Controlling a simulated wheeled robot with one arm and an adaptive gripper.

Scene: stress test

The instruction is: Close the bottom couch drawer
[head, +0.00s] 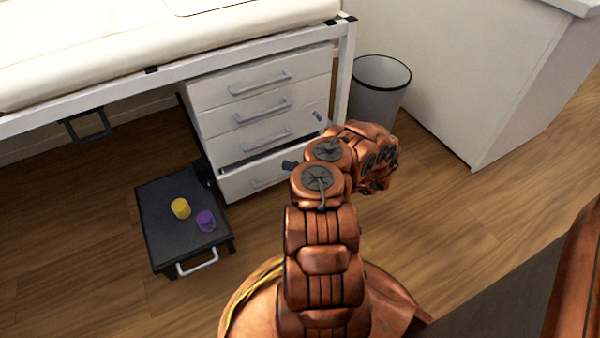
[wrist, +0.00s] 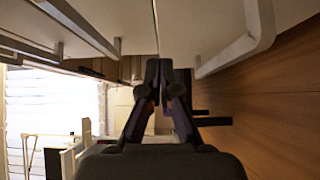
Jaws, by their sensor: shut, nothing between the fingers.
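The white drawer unit (head: 225,120) stands under the couch (head: 120,45). Its bottom drawer (head: 238,186) sticks out a little, with a dark gap above its front. The upper drawers look flush. My gripper (head: 290,165) is at the bottom drawer's front, partly hidden by my arm in the head view. In the wrist view my gripper (wrist: 166,75) has its dark fingertips together, with nothing between them. White drawer fronts lie just beyond, with a grey handle (wrist: 240,45) to the right of the fingers. I cannot tell whether the fingers touch the drawer.
A black low platform (head: 165,235) with a yellow object (head: 181,208) and a purple object (head: 205,221) stands left of the drawer. A grey bin (head: 378,88) stands right of the unit. A white cabinet (head: 485,75) is farther right. Wooden floor between is clear.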

